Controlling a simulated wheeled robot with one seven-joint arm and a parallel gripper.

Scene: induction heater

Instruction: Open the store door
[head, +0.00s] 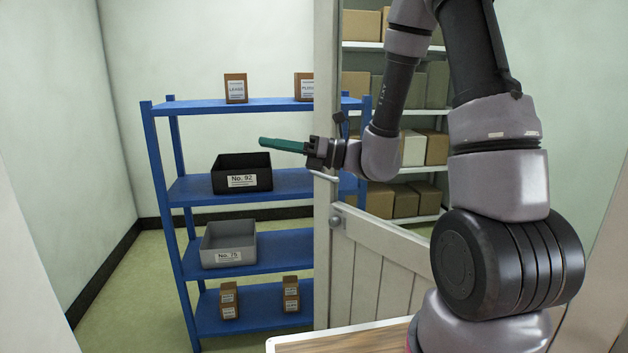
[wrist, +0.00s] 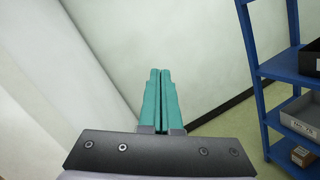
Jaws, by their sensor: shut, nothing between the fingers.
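The store door (head: 367,260) is white, with a planked lower part and an open or glazed upper part. It stands at least partly open: a wide gap lies between its left edge and the wall at left. A round knob (head: 336,222) sits on its left stile. My gripper (head: 283,146) has green fingers and points left, level with the upper part of the door and higher than the knob. Its fingers are pressed together and empty, as the wrist view also shows (wrist: 161,100). My wrist hides part of the stile. I cannot tell whether it touches the door.
A blue shelf rack (head: 275,104) stands behind the gap, with a black bin (head: 242,172), a grey bin (head: 228,243) and small boxes. More shelves with cartons (head: 380,200) show through the door's upper part. A wooden-topped surface (head: 340,340) is low in front. Floor is clear at left.

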